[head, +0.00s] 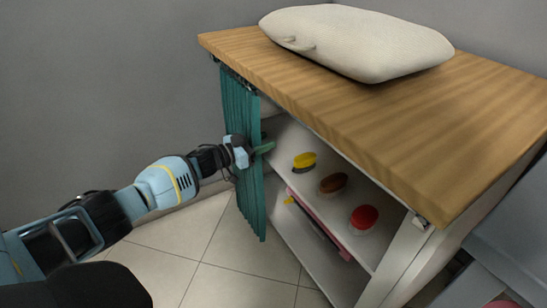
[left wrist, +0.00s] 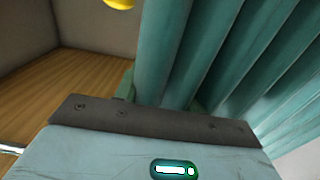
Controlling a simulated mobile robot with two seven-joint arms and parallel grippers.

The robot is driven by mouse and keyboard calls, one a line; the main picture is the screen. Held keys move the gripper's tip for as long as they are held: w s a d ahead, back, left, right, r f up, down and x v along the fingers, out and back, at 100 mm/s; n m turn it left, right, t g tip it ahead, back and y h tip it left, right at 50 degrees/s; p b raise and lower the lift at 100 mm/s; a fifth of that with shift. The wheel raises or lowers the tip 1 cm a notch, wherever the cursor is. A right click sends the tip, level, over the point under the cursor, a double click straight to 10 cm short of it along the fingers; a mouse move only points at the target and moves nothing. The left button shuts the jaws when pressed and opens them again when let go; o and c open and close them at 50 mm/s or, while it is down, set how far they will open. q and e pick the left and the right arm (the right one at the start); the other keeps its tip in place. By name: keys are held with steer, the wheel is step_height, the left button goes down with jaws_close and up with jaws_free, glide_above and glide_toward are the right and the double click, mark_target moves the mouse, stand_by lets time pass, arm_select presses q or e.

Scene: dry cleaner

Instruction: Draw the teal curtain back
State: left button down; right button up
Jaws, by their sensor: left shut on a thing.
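The teal curtain (head: 236,105) hangs in bunched folds at the left end of the open front of a wood-topped cabinet. Most of the shelf opening to its right is uncovered. My left gripper (head: 262,149) is at the curtain's right edge, about halfway down, shut on the curtain. In the left wrist view the curtain's folds (left wrist: 220,50) fill the right side, right up against the gripper (left wrist: 150,105). The fingertips are mostly hidden there. My right gripper is not in view.
The cabinet's wooden top (head: 400,125) bears a large cream cushion-like bundle (head: 357,42). On the shelf stand a yellow brush (head: 304,160), a brown brush (head: 333,183) and a red one (head: 364,217). Tiled floor (head: 180,235) lies clear at the left, before a grey wall.

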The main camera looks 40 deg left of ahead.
arm_select(q)
steer(key=shift+w+a+f+b, duration=0.1)
steer(key=shift+w+a+b, duration=0.1)
steer(key=shift+a, duration=0.4)
steer(key=shift+w+a+f+b, duration=0.1)
steer(key=shift+w+a+b, duration=0.1)
steer(key=shift+a, duration=0.4)
steer(key=shift+a+r, duration=0.1)
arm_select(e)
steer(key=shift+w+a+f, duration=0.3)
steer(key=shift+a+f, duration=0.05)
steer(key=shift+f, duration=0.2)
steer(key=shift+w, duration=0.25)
arm_select(q)
steer(key=c, duration=0.8)
jaws_free()
steer(key=shift+c, duration=0.2)
steer(key=shift+r, duration=0.1)
